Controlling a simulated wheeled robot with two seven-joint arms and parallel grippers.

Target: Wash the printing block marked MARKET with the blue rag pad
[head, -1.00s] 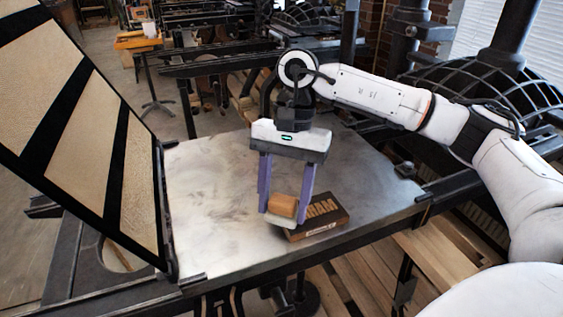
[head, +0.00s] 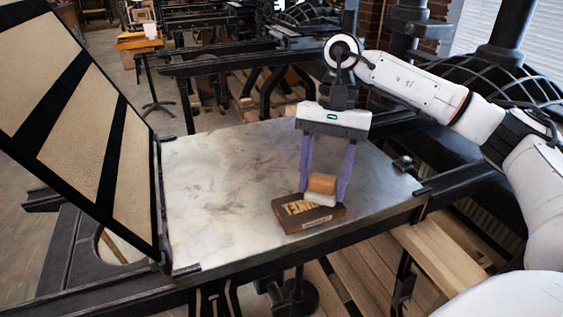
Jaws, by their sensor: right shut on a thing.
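The printing block (head: 297,215) is a dark brown block with raised tan letters, lying flat on the metal plate. Only the last letters, seemingly "KET", show; the pad covers the rest. The pad (head: 320,198) has an orange-brown wooden handle (head: 322,184) and a pale, whitish underside that does not look clearly blue here. My right gripper (head: 324,189) points down with its purple fingers shut on the pad's handle. It holds the pad over the right part of the block, seemingly touching its top. My left gripper is not in view.
The bare metal press bed (head: 215,205) is clear left of and behind the block. A hinged frame with tan panels (head: 70,120) stands tilted along its left edge. A dark rail runs along the front, with wooden slats (head: 440,255) below right.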

